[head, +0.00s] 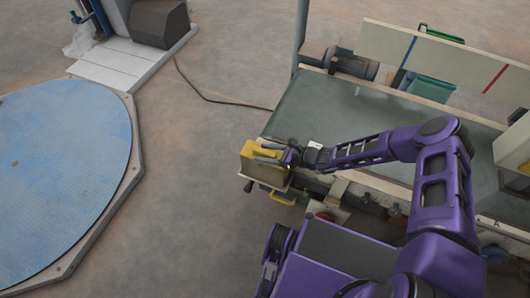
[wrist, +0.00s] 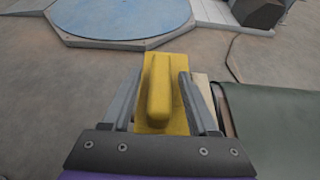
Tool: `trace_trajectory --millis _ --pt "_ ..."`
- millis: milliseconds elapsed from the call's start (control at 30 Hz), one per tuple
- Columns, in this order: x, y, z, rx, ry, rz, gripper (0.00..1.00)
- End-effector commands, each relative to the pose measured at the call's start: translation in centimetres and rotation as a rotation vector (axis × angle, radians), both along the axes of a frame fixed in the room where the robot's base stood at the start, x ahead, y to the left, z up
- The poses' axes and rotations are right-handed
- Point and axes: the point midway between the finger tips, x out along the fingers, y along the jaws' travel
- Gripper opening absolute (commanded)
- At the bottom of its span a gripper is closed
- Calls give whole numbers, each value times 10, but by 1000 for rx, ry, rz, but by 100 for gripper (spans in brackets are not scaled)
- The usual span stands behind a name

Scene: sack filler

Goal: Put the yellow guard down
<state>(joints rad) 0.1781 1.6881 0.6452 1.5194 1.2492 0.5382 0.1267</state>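The yellow guard (head: 262,150) sits at the left end of the conveyor, close to its front corner. In the wrist view the guard (wrist: 158,92) shows as a yellow plate with a raised grip bar along its middle. My gripper (head: 272,156) is at the guard, its fingers reaching over it from the right. In the wrist view the two grey fingers of my gripper (wrist: 157,92) stand on both sides of the raised bar, with narrow gaps visible. I cannot tell whether they touch it lower down. The guard's underside is hidden.
The conveyor's dark belt (head: 335,112) runs to the right behind my arm. A yellow handle (head: 283,199) and a dark knob (head: 249,186) stick out below the guard. A round blue platform (head: 60,160) lies at left. Bare floor (head: 190,200) is free between.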

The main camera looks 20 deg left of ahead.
Motion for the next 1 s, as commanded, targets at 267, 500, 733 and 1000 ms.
trace_trajectory --millis 267,500,733,1000 --pt "0 0 2 0 0 0 60" --pt "1 -27 18 -2 -1 -3 60" --pt "1 -74 36 -1 -1 -3 60" --pt "0 -107 47 0 0 0 60"
